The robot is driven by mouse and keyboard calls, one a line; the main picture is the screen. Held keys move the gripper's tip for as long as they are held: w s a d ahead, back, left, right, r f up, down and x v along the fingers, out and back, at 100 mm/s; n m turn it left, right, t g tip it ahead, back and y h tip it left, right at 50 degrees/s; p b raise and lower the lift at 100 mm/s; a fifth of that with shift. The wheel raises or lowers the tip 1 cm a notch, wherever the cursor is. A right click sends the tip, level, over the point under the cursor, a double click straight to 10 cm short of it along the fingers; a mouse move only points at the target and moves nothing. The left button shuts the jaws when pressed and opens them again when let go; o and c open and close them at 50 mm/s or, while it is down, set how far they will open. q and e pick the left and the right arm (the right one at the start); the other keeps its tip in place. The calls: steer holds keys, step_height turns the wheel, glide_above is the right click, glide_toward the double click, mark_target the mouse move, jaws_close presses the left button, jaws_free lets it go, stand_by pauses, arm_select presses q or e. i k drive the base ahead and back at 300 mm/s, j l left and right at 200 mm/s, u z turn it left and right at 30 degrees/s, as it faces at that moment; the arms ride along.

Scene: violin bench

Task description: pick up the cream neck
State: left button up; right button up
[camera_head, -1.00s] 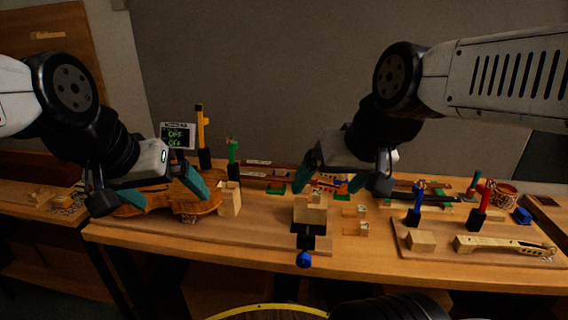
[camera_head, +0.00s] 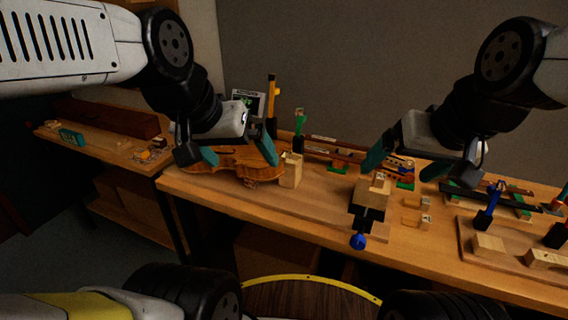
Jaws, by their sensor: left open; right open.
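A pale, cream-coloured neck (camera_head: 546,260) lies on the low board at the right edge of the head view. Its right part is cut off by the frame. My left gripper (camera_head: 238,156) is open and empty, with its teal fingers over the brown violin body (camera_head: 240,168), far to the left of the neck. My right gripper (camera_head: 420,168) is open and empty above the middle of the bench, behind the vise, to the left of the neck. I cannot tell its exact height.
A vise with a blue knob (camera_head: 359,241) sits at the bench's front edge. A wooden block (camera_head: 488,245) and a blue-handled tool (camera_head: 487,218) are beside the neck. Small blocks lie between vise and board. A second bench (camera_head: 95,143) stands at the left.

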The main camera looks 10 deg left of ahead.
mark_target(346, 148)
steer(key=i+j, duration=0.65)
steer(key=j, duration=0.15)
steer(key=l+z, duration=0.05)
